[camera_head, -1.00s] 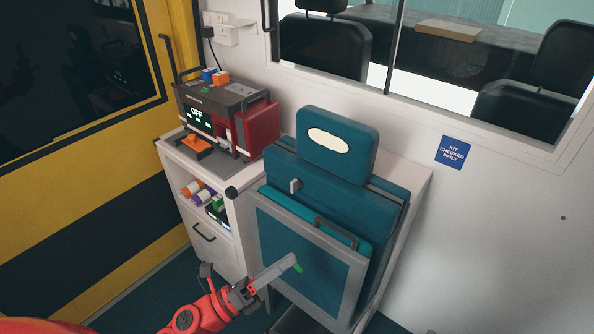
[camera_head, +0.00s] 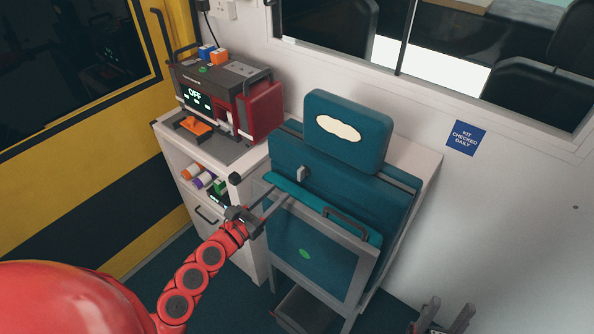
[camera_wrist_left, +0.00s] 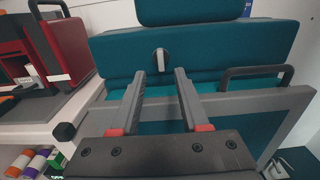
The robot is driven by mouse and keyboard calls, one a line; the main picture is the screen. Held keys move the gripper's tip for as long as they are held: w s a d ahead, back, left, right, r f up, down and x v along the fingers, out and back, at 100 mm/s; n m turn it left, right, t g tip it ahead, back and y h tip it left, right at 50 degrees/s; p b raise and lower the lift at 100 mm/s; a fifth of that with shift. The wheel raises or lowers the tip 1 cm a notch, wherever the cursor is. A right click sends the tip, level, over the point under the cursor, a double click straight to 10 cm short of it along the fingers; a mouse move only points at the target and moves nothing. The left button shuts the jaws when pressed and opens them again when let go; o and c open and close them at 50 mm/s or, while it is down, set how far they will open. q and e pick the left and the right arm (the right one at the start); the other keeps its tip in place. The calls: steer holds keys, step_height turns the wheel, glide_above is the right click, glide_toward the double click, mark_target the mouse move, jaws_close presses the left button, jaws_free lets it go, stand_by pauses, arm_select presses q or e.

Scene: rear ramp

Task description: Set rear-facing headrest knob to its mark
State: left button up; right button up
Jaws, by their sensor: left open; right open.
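The small light-grey knob (camera_head: 303,174) sits on the upper teal seat back, below the headrest (camera_head: 347,132), which bears a cream oval patch. In the left wrist view the knob (camera_wrist_left: 160,58) appears as an upright grey lever on a dark round base. I cannot make out its mark. My left gripper (camera_head: 277,197) is open and empty, below and left of the knob. In the left wrist view the knob shows just beyond and between its fingertips (camera_wrist_left: 160,74), apparently apart from them. My right gripper (camera_head: 450,306) is open and empty at the bottom right, far from the seat.
A dark grab handle (camera_head: 347,226) juts from the folded seat's grey frame, right of my left gripper. A black round corner knob (camera_head: 235,178) is on the white cabinet (camera_head: 240,244). A red-and-grey device reading OFF (camera_head: 195,94) stands on top. The wall bounds the right side.

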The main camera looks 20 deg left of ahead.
mark_target(298, 174)
arm_select(q)
steer(key=p+x, duration=0.2)
steer(key=x, duration=0.7)
steer(key=shift+w+d+f, duration=0.1)
steer(key=shift+w, duration=0.15)
steer(key=shift+s, duration=0.15)
jaws_close()
